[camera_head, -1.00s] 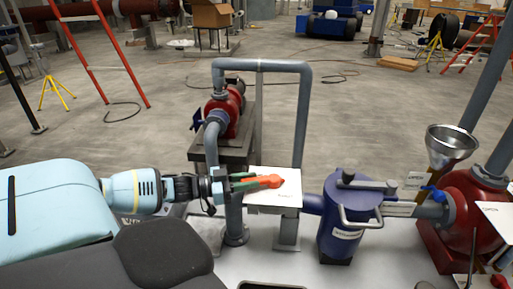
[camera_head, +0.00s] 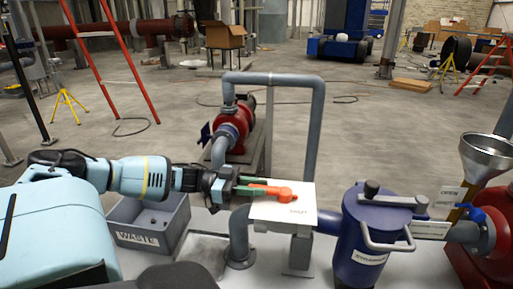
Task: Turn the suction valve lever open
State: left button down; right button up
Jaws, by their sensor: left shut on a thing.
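The label on the plate is too small to read surely. My right gripper is not in view.
A blue strainer (camera_head: 366,240) with a bar handle stands right of the plate. A metal funnel (camera_head: 486,155) and red pump (camera_head: 489,235) are further right. A grey waste bin (camera_head: 150,222) sits below my left arm. A grey pipe arch (camera_head: 318,120) rises behind the lever.

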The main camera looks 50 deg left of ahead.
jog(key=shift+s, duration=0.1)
pick_arm(q)
jog(key=c, duration=1.3)
grip_release()
jog(key=shift+o, duration=0.5)
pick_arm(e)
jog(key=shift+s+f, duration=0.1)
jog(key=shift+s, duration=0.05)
pick_arm(q)
jog(key=p+v, duration=0.2)
jog(key=v, duration=0.4)
jog(key=shift+s+a+p, duration=0.25)
jog(key=shift+a+p, duration=0.05)
jog(key=shift+s+a, duration=0.35)
jog(key=shift+a, duration=0.05)
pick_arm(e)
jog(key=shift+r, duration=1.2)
